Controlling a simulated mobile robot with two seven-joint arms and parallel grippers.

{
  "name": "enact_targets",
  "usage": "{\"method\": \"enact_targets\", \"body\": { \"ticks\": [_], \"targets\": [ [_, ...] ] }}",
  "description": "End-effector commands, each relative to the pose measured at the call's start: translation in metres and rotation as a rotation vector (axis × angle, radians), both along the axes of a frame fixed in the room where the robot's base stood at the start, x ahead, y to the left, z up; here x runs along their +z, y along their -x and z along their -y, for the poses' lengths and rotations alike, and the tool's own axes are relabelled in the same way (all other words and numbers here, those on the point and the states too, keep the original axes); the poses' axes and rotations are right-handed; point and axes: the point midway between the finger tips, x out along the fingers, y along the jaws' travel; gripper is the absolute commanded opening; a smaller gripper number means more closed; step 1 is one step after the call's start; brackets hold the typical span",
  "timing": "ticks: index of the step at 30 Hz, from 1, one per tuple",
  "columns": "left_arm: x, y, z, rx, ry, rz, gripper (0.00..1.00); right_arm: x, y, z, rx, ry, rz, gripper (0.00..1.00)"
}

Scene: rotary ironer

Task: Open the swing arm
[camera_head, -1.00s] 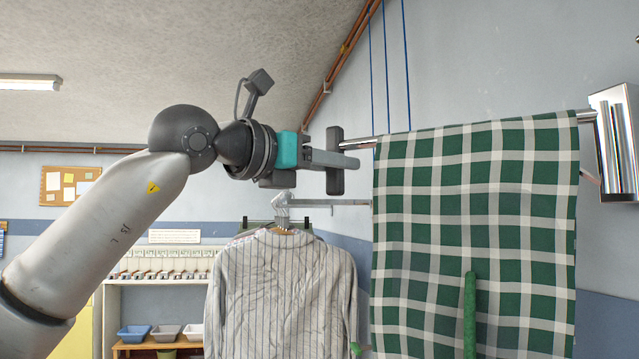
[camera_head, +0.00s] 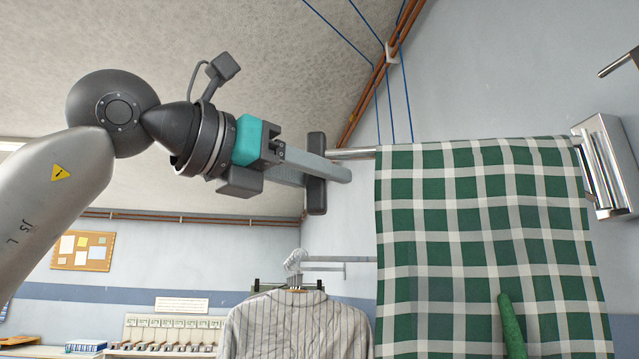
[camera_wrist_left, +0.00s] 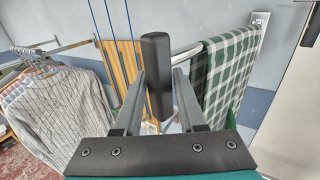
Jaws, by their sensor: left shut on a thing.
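The swing arm is a metal bar (camera_head: 352,153) on a wall bracket (camera_head: 606,165), with a green and white checked cloth (camera_head: 480,230) hanging over it. Its free end has a dark upright handle (camera_head: 316,150). My left gripper (camera_head: 338,173) is shut on this handle, its grey fingers reaching past it on either side. In the left wrist view the handle (camera_wrist_left: 156,65) stands between the fingers (camera_wrist_left: 152,85), with the bar (camera_wrist_left: 187,54) and cloth (camera_wrist_left: 228,65) beyond it. The cloth hides most of the bar. My right gripper is not in view.
A striped shirt (camera_head: 298,328) hangs on a rail (camera_head: 340,259) left of the cloth. A green upright piece (camera_head: 512,325) stands in front of the cloth. Blue cords (camera_head: 405,80) and a brown pipe (camera_head: 375,85) run up behind. A metal rod (camera_head: 617,65) juts in at upper right.

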Motion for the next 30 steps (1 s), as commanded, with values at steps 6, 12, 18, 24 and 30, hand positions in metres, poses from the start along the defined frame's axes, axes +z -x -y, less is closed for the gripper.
{"method": "enact_targets", "body": {
  "ticks": [6,12,18,24,30],
  "targets": [
    [0.001,0.0,-0.001,0.002,0.002,0.001,0.0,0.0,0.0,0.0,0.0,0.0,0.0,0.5],
    [0.001,-0.001,-0.001,0.003,0.002,0.001,0.6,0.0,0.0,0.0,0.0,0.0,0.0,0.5],
    [0.0,-0.001,-0.001,0.003,0.001,0.0,0.6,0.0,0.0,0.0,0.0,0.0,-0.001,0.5],
    [0.0,0.0,-0.003,0.003,0.001,0.0,0.6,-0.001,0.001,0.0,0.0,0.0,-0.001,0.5],
    [0.0,0.016,-0.027,0.009,0.004,0.003,0.6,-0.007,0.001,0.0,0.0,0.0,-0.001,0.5]
  ]
}}
